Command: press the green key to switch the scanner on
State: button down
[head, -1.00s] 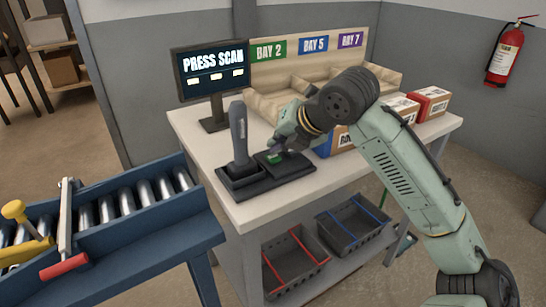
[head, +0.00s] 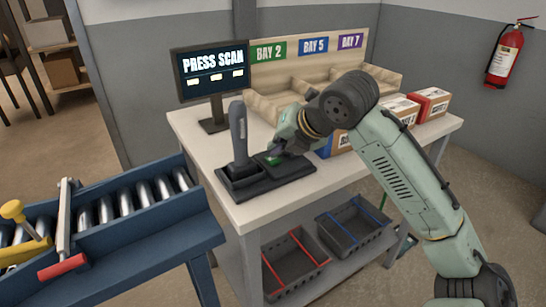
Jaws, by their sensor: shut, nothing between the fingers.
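The green key (head: 273,160) is on a black base (head: 282,178) on the white table. The scanner (head: 239,132) stands upright in a holder at the left part of that base. My gripper (head: 277,152) is shut and empty, pointing down at the green key. Its fingertips are at or just above the key; I cannot tell whether they touch it. The gripper hides part of the key. The monitor (head: 210,72) behind reads "PRESS SCAN" with several small light blocks below.
A wooden rack (head: 290,88) with Bay 2, Bay 5 and Bay 7 signs stands behind. Boxes, among them a red one (head: 432,104), sit to the right. A roller conveyor (head: 110,225) stands at left. Two dark bins (head: 295,262) are on the shelf below.

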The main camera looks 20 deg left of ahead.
jog(key=shift+f, duration=0.15)
dwell(0.4)
jog(key=shift+r+p, duration=0.7)
jog(key=shift+r, duration=0.25)
notch_tip(320, 180, up, 5)
jog(key=p, duration=0.4)
dwell(0.5)
